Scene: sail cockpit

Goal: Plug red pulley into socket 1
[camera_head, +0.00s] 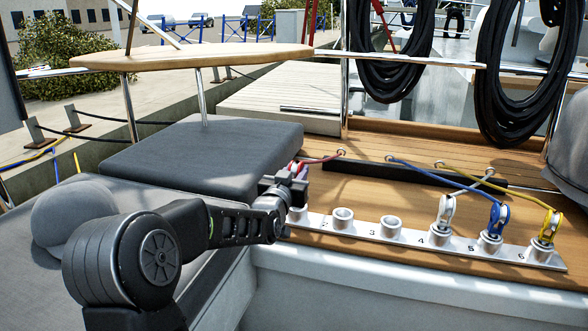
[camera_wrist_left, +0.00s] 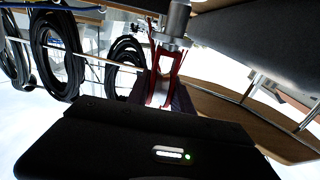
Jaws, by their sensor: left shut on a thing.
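My left gripper (camera_head: 290,186) is shut on the red pulley (camera_head: 296,168), close above the first position at the left end of the white socket strip (camera_head: 362,232). Only a little red shows past the fingers in the head view. The wrist view shows the pulley's red cheeks (camera_wrist_left: 160,78) and a silver cylinder (camera_wrist_left: 174,22) at their end. Socket 1 (camera_head: 297,214) is partly hidden by the gripper. I cannot tell whether the pulley's plug is inside it. A red rope (camera_head: 322,159) runs from the pulley to the deck. My right gripper is not in view.
Sockets 2 (camera_head: 343,218) and 3 (camera_head: 391,226) are empty. A grey pulley (camera_head: 445,212) stands at 4, a blue pulley (camera_head: 497,218) at 5 and a yellow pulley (camera_head: 549,228) at 6. A dark cushion (camera_head: 200,158) lies left. Black hose coils (camera_head: 492,80) hang behind.

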